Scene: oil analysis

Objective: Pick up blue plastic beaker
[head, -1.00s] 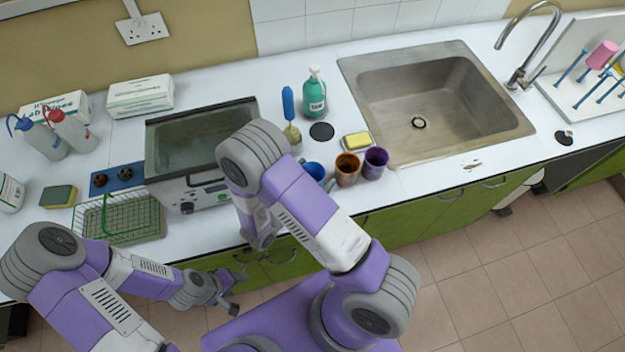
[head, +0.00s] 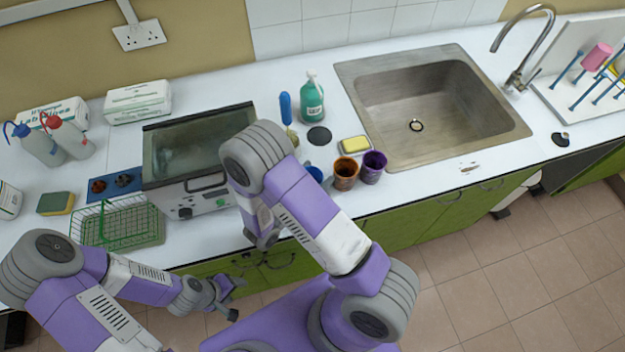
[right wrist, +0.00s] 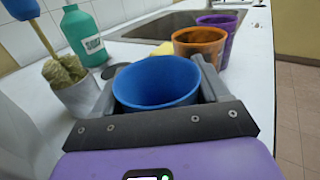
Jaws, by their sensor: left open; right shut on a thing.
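The blue plastic beaker (right wrist: 157,82) sits upright between the fingers of my right gripper (right wrist: 158,95) in the right wrist view, and the gripper is shut on it. In the head view only a bit of the blue beaker (head: 315,173) shows beside my right arm, which hides the rest and the right gripper. An orange-brown beaker (head: 345,173) and a purple beaker (head: 373,166) stand close to its right; they also show in the right wrist view (right wrist: 200,44). My left gripper (head: 228,300) is open and empty, in front of the cabinets below the counter edge.
A green bottle (head: 311,98), a blue-handled brush (head: 287,112) in its holder and a yellow sponge (head: 354,145) stand behind the beakers. The sink (head: 420,105) is to the right. A water bath (head: 195,160) and a green wire basket (head: 125,228) are to the left.

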